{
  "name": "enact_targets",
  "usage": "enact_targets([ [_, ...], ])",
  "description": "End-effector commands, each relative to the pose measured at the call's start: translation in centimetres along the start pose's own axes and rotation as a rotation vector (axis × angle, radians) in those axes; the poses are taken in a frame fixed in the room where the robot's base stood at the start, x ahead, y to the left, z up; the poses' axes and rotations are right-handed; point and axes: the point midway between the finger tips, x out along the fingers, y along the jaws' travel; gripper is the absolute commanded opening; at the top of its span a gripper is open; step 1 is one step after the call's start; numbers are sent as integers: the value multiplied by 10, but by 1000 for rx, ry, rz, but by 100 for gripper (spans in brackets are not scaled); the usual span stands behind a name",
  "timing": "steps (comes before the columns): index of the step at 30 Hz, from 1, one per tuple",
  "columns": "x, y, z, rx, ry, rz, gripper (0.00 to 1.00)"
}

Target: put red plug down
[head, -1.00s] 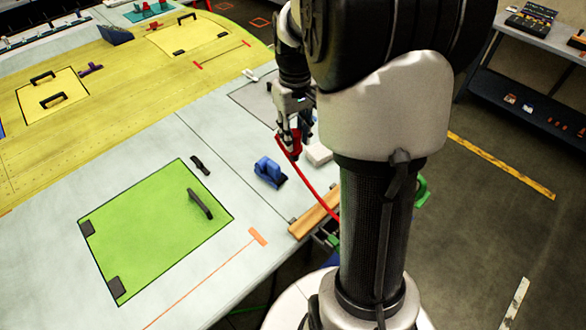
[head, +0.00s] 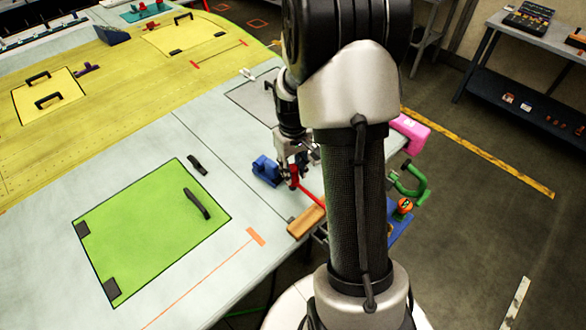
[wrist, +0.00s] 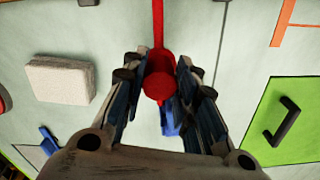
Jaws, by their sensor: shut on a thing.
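The red plug (wrist: 159,86) is between the two fingers of my gripper (wrist: 162,85) in the wrist view, and the fingers are shut on it. A red cable (wrist: 158,22) runs from the plug. In the head view my gripper (head: 293,170) holds the plug (head: 293,178) low over the pale panel, just right of a blue block-like holder (head: 267,170). The cable (head: 312,194) slopes down to the right behind my arm. In the wrist view a blue part (wrist: 169,120) shows behind the plug. I cannot tell whether the plug touches the panel.
A green hatch (head: 150,235) with a black handle lies to the left. A wooden block (head: 306,221) sits at the panel's edge. A white block (wrist: 60,80) shows in the wrist view. A green clamp (head: 412,185) and pink object (head: 411,131) are right of my arm.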

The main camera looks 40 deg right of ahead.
Motion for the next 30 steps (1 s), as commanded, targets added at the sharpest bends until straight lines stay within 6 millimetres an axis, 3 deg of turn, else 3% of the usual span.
enact_targets([
  [7, 3, 0, 0, 0, 1, 0, 4],
  [8, 3, 0, 0, 0, 0, 0, 28],
  [16, 2, 0, 0, 0, 0, 0, 46],
  [26, 1, 0, 0, 0, 0, 0, 47],
  [30, -11, 0, -1, 0, 4, 1, 47],
])
